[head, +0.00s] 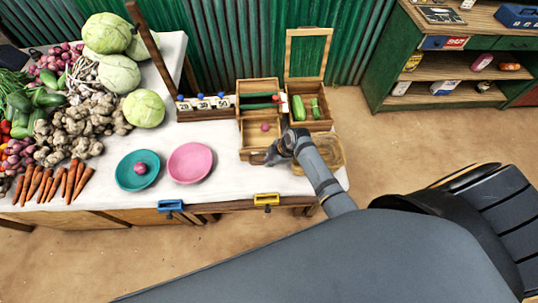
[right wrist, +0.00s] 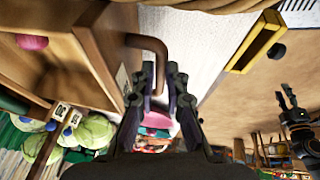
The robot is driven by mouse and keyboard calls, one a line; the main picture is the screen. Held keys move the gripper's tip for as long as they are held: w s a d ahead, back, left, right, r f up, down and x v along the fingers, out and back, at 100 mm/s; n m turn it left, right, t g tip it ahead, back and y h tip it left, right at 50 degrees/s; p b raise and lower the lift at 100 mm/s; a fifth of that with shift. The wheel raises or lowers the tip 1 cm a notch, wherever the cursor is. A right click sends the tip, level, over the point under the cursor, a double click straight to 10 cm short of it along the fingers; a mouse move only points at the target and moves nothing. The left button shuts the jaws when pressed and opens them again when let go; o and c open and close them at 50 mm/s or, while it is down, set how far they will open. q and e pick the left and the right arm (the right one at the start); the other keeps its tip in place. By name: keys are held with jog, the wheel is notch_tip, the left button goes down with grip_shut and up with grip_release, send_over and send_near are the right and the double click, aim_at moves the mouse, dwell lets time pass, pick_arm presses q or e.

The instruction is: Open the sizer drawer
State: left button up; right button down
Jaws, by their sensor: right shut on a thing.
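In the right wrist view the onion (right wrist: 32,42) lies behind the drawer's front wall (right wrist: 108,45). My right gripper (head: 272,157) is at that front and is shut on the brown bent handle (right wrist: 152,44). A small dark gripper, apparently my left (right wrist: 288,98), shows at the right of the right wrist view, too small to judge. It is outside the head view.
An open-lidded wooden box (head: 307,117) with green vegetables stands right of the sizer; a woven basket (head: 330,152) is in front of it. A pink plate (head: 190,163) and teal plate (head: 137,170) lie left. Yellow (head: 266,199) and blue (head: 170,206) handles are on the table front.

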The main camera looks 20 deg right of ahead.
jog(key=shift+s+r, duration=0.15)
jog(key=shift+r, duration=0.1)
jog(key=shift+w+d+f, duration=0.15)
jog(key=shift+w+f, duration=0.2)
jog(key=shift+w, duration=0.3)
jog(key=c, duration=1.7)
grip_release()
jog(key=shift+s, duration=0.15)
jog(key=shift+o, duration=0.2)
jog(key=shift+s+r, duration=0.15)
jog(key=shift+r, duration=0.1)
pick_arm(q)
jog(key=shift+w, duration=0.35)
pick_arm(e)
jog(key=v, duration=1.1)
jog(key=shift+s+r, duration=0.15)
jog(key=shift+r, duration=0.2)
jog(key=shift+d, duration=0.15)
